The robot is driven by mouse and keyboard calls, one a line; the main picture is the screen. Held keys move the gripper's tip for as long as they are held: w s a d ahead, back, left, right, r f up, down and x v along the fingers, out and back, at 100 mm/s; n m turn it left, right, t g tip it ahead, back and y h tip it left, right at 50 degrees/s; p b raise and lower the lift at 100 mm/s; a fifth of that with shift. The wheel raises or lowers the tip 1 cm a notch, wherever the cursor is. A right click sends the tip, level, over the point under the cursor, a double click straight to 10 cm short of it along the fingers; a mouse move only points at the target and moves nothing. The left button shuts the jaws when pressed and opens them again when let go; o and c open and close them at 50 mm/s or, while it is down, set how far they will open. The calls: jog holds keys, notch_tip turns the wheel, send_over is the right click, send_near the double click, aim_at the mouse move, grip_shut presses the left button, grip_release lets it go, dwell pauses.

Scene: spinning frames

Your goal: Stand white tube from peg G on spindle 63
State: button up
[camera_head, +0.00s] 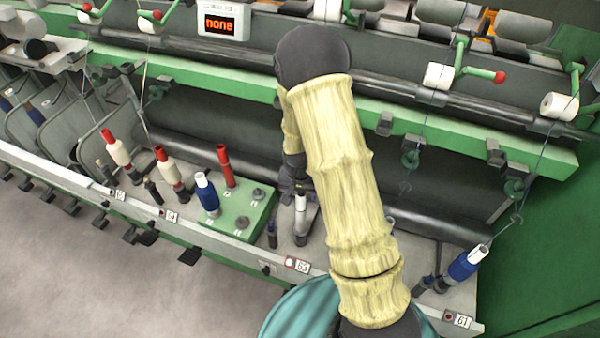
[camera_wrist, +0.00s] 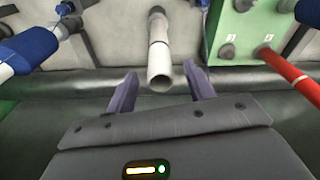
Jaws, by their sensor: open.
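A plain white tube (camera_head: 301,212) stands upright at the position above label 63 (camera_head: 303,266), and its lower end looks seated on the spindle there. The spindle itself is hidden by the tube. In the wrist view the white tube (camera_wrist: 159,52) shows its open round end towards me. My gripper (camera_wrist: 162,82) is open, with one purple finger on each side of the tube's upper end and visible gaps. In the head view my gripper (camera_head: 296,186) is partly hidden by my arm. The green peg block (camera_head: 240,225) is left of the tube; its peg letters are too small to read surely.
The block has a red tube (camera_head: 225,165), a blue-and-white tube (camera_head: 207,194) and bare pegs. Red-and-white bobbins (camera_head: 168,166) stand further left. A blue-and-white bobbin (camera_head: 466,264) stands near label 61. A dark roller (camera_wrist: 60,82) runs behind the spindles. My arm hides the area around position 62.

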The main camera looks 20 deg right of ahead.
notch_tip(320, 180, up, 12)
jog(key=s+b, duration=0.1)
jog(key=shift+s+a+r, duration=0.2)
jog(key=shift+a, duration=0.1)
jog(key=shift+s, duration=0.1)
dwell(0.7)
